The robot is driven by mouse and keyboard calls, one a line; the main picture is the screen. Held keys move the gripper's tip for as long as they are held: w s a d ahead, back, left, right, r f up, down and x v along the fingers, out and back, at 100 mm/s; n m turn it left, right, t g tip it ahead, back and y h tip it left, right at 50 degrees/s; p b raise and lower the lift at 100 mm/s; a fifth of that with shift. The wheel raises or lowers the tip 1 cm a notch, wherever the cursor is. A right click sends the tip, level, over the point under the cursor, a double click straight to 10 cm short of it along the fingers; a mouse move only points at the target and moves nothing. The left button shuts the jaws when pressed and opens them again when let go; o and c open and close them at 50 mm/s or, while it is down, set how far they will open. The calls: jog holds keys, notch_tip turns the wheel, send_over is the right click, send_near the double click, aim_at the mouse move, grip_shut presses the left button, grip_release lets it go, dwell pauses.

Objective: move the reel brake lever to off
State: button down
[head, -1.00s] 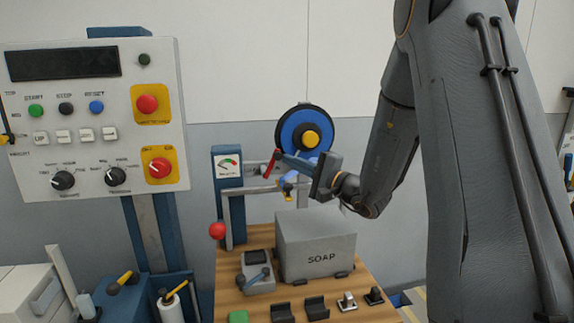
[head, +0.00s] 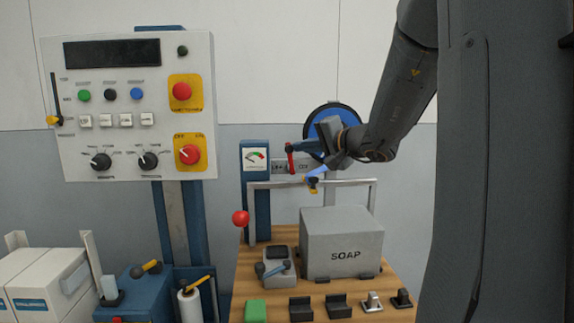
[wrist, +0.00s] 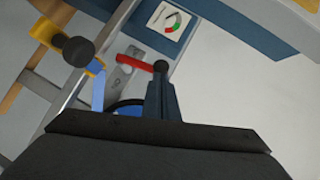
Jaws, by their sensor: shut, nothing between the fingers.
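The reel brake lever (head: 291,160) is a red bar in front of a grey labelled plate (head: 280,167), left of the blue reel (head: 347,120). In the head view it stands nearly upright. In the wrist view the red lever (wrist: 136,63) runs across the plate (wrist: 122,77) to a round black knob (wrist: 161,67). My gripper (head: 294,147) is shut and empty, its tips at the lever's upper end. In the wrist view the gripper tips (wrist: 161,80) are right by the knob; I cannot tell whether they touch. The plate's lettering is too small to read surely.
A blue arm with a yellow end (head: 313,184) sits just below my gripper. A grey rail frame (head: 335,184) and a red ball knob (head: 240,218) are near it. The gauge (head: 255,155) stands left of the lever. A SOAP box (head: 341,245) is below on the wooden table (head: 245,290).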

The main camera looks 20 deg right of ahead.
jog(key=shift+w+a+n+g+h+b, duration=0.25)
jog(key=shift+a+n+b, duration=0.1)
jog(key=shift+a+b, duration=0.2)
jog(key=shift+w+a+n+g+h+b, duration=0.1)
jog(key=shift+a+n+g+h+b, duration=0.25)
jog(key=shift+b, duration=0.3)
jog(key=shift+d+r, duration=0.1)
jog(key=shift+r+p, duration=0.1)
jog(key=shift+p, duration=0.2)
jog(key=shift+r, duration=0.7)
jog(key=shift+s+r, duration=0.1)
